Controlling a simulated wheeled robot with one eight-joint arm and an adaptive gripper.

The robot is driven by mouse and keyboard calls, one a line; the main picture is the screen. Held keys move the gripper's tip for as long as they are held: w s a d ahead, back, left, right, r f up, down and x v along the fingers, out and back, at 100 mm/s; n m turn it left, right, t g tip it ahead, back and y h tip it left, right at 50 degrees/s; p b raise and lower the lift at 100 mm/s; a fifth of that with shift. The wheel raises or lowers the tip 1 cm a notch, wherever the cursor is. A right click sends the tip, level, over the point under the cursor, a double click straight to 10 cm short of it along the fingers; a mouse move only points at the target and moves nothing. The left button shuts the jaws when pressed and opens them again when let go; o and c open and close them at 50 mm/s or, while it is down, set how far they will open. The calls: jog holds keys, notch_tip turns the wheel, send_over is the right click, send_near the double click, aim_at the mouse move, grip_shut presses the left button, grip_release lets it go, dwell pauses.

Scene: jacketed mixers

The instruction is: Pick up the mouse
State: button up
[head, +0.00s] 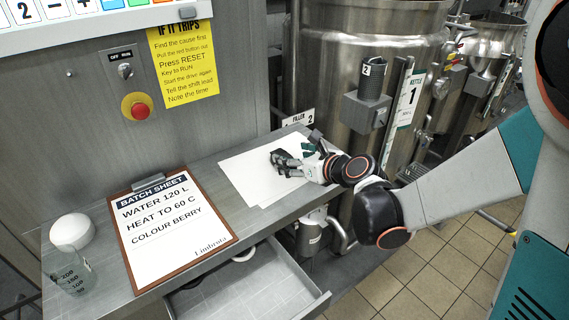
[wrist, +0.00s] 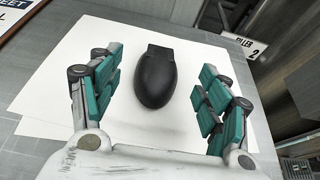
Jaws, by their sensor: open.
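A black computer mouse (wrist: 155,78) lies on white paper (wrist: 60,72) in the wrist view. My gripper (wrist: 160,95) is open, with its teal-padded fingers apart on the left and right of the mouse. The fingers do not touch it, and there is clear paper on both sides.
A clipboard (head: 200,249) with a batch sheet lies left of the paper. A beaker (head: 72,272) and white round object (head: 72,230) stand at the far left. An open drawer (head: 245,285) is below the shelf. A steel kettle (head: 335,60) stands behind.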

aim_at(282, 154)
jog(key=shift+b+x, duration=0.8)
jog(key=shift+x, duration=1.95)
jog(key=shift+c, duration=0.5)
jog(key=c, duration=1.1)
